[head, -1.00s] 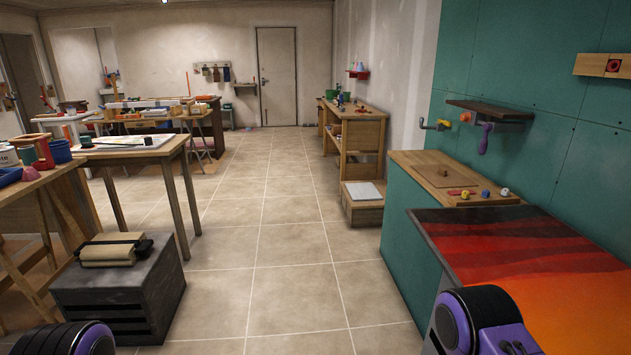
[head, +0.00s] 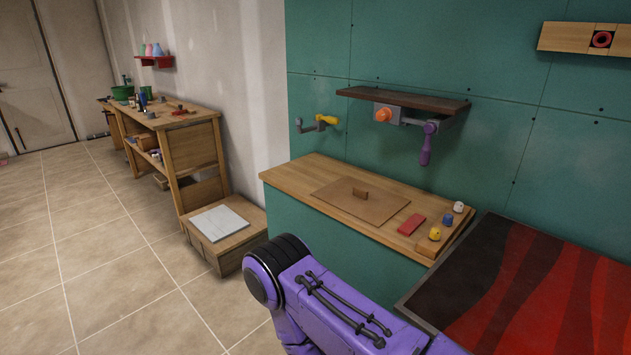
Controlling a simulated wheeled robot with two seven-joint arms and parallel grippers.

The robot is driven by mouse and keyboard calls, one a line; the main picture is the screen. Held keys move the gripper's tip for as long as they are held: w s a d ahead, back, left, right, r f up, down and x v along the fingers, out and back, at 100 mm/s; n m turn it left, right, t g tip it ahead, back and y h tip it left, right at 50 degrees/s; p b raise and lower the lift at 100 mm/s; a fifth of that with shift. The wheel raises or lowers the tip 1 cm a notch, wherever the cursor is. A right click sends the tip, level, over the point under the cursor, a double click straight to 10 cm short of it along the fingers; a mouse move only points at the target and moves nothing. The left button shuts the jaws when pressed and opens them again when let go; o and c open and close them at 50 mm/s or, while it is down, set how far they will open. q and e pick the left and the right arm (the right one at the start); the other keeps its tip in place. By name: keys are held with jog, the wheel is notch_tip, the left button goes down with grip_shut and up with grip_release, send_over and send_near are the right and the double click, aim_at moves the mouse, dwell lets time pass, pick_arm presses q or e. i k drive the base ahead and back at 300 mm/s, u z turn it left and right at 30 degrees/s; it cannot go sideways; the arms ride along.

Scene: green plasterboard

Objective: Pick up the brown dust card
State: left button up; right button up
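A flat brown card (head: 338,204), which seems to be the dust card, lies on the wooden counter top (head: 300,179) against the green wall. Neither of my grippers shows in the head view. A purple link of my own arm with a black rounded joint reaches up from the bottom, in front of the counter and apart from the card.
A red block (head: 411,224) and small blue, yellow and white pieces lie right of the card. A dark shelf (head: 400,98) with a purple-handled crank (head: 426,150) overhangs the counter. A yellow-handled tap (head: 326,120) is on the wall.

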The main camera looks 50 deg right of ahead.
aim_at(373, 205)
jog(key=i, duration=1.4)
jog(key=z, duration=2.2)
